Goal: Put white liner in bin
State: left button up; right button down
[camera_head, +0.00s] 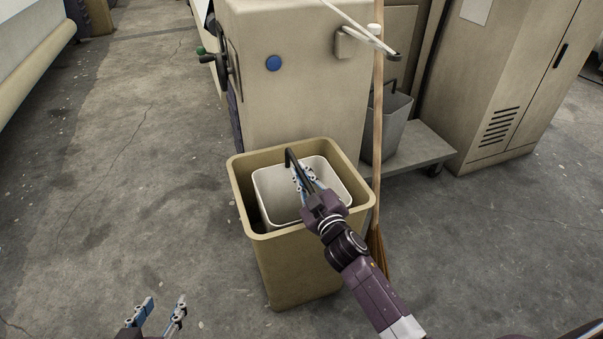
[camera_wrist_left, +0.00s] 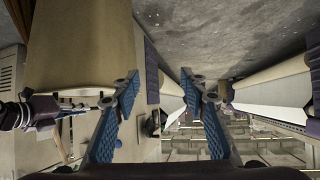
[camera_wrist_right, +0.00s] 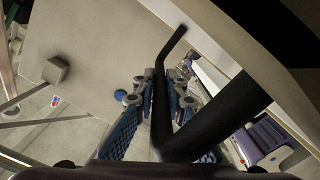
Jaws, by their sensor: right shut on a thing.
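The white liner (camera_head: 278,190) sits inside the mouth of the tan bin (camera_head: 303,267), its rim near the bin's rim. A dark handle (camera_head: 290,160) rises over the liner. My right gripper (camera_head: 301,178) is shut on this handle, which also shows between its fingers in the right wrist view (camera_wrist_right: 162,95). How deep the liner rests, and whether it touches the bin's floor, is hidden. My left gripper (camera_head: 161,308) is open and empty, low at the left over the floor. Its spread fingers show in the left wrist view (camera_wrist_left: 165,95).
A beige machine cabinet (camera_head: 290,90) with a blue button stands right behind the bin. A broom (camera_head: 377,120) stands at the bin's right. A grey bucket (camera_head: 388,125) is on a low cart (camera_head: 415,150). A tall locker (camera_head: 515,80) is at the right. Floor (camera_head: 120,200) at left is clear.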

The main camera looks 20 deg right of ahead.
pick_arm(q)
jog(key=shift+w+d+r, duration=0.1)
jog(key=shift+w+r, duration=0.1)
jog(key=shift+r, duration=0.05)
pick_arm(e)
jog(key=c, duration=2)
grip_release()
